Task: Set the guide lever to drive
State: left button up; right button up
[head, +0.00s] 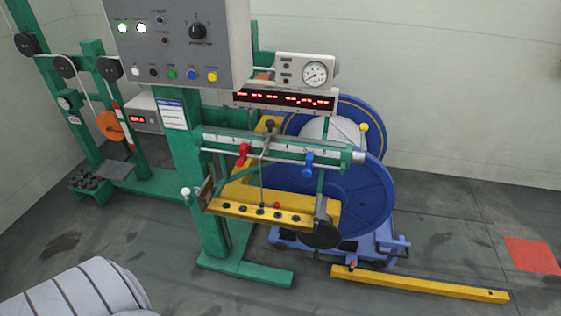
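A green frame carries a ruled horizontal guide rail (278,146) in front of a blue reel (345,200). On the rail sits a guide carriage with an upright dark-knobbed lever (270,126). A red clamp (243,152) and a blue clamp (308,160) sit on either side of it. A yellow-knobbed lever (364,128) stands at the rail's right end, and a white-knobbed lever (186,191) is at the lower left of the frame. No label shows which is the guide lever, and its setting cannot be read. Neither of my grippers is in view.
A grey control box (185,45) with a rotary switch and coloured buttons hangs above. A red-lit display (285,98) and a dial gauge (314,73) are beside it. A yellow floor beam (420,284) lies right of the green foot. Open floor lies right and in front.

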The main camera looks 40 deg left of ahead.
aim_at(358, 157)
jog(key=u, duration=0.95)
jog(key=k, duration=0.5)
jog(key=z, duration=1.25)
jog(key=i, duration=1.15)
jog(key=u, duration=2.2)
